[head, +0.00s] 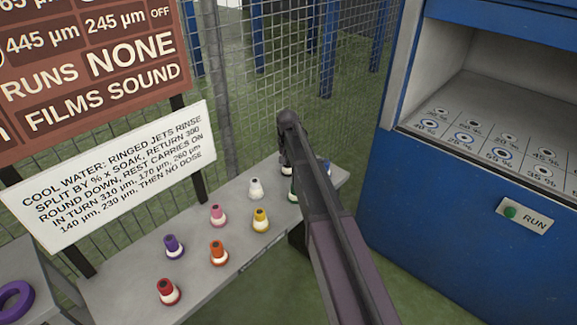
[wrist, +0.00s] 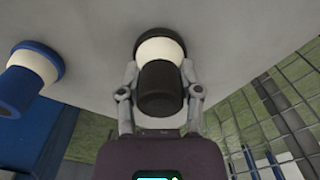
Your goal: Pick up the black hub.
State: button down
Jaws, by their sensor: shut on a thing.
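The black hub (wrist: 158,85) has a black end, a white band and a black flange. It sits between my gripper's fingers (wrist: 159,70) in the wrist view, with the fingers shut on its sides. Its flange end is against or close to the grey bench top (wrist: 105,70); I cannot tell if they touch. In the head view my arm covers most of the gripper and the hub.
A blue hub (wrist: 33,78) stands beside the black one. Red (head: 168,291), orange (head: 217,252), purple (head: 173,246), pink (head: 217,215), yellow (head: 260,219) and white (head: 255,188) hubs stand on the bench. A blue cabinet (head: 440,195) is at right, mesh fence behind.

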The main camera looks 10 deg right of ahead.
jog(key=shift+r, duration=0.1)
notch_tip(320, 180, up, 10)
jog(key=p, duration=1)
jog(key=shift+s, duration=0.1)
dwell(0.6)
jog(key=s+d+r+m+p, duration=0.1)
jog(key=s+d+r+p, duration=0.1)
jog(key=s, duration=0.5)
jog(key=s+d+r+m+p, duration=0.2)
jog(key=s, duration=0.6)
jog(key=shift+s+d+m, duration=0.15)
jog(key=shift+d+m, duration=0.05)
jog(key=shift+m, duration=0.1)
jog(key=shift+r, duration=0.1)
